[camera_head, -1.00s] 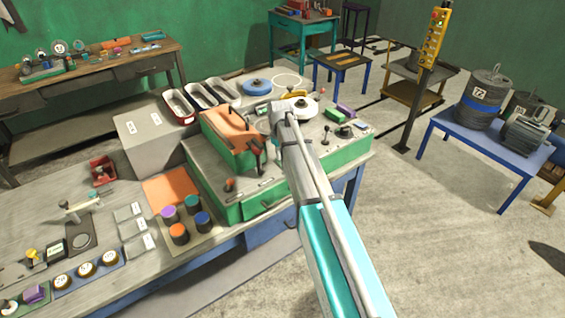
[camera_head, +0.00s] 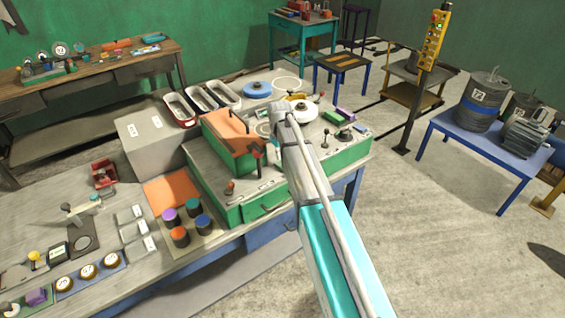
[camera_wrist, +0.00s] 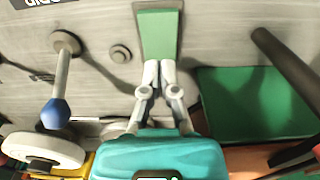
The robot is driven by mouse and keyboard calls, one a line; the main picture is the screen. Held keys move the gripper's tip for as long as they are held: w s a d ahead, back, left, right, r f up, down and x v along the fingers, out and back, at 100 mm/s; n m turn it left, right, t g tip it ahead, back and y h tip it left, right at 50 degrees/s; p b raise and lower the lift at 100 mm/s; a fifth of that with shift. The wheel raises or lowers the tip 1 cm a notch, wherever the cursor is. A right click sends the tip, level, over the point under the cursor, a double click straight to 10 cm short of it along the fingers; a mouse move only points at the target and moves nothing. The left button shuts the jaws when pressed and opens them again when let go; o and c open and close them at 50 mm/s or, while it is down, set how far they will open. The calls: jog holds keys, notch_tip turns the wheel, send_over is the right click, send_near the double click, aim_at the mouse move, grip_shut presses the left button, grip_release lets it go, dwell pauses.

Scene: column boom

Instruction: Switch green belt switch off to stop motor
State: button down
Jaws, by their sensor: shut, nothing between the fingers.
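In the wrist view, my teal gripper (camera_wrist: 158,66) has its two grey fingers together with nothing between them. The fingertips are at the near end of a flat green piece (camera_wrist: 158,32) on the grey worktop, which looks like the green switch. I cannot tell whether they touch it. No on or off marking shows on it. In the head view, my arm reaches over the green-sided machine bench (camera_head: 345,150), and the gripper is mostly hidden behind it. The switch cannot be made out there.
A blue-knobbed lever (camera_wrist: 55,112) and a small round button (camera_wrist: 120,54) are left of the fingers in the wrist view. A green block (camera_wrist: 262,105) and a dark rod (camera_wrist: 285,58) are to the right. An orange-topped green box (camera_head: 226,137) stands left of my arm.

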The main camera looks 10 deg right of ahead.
aim_at(280, 162)
jog(key=shift+r+p, duration=2.4)
jog(key=shift+r, duration=0.2)
jog(key=s+f+m+b, duration=0.2)
jog(key=s, duration=1.1)
jog(key=s+f+m+b, duration=0.2)
jog(key=s, duration=1.1)
jog(key=shift+s+f+m+b, duration=0.25)
jog(key=shift+f+m+b, duration=0.05)
jog(key=shift+f+b, duration=0.1)
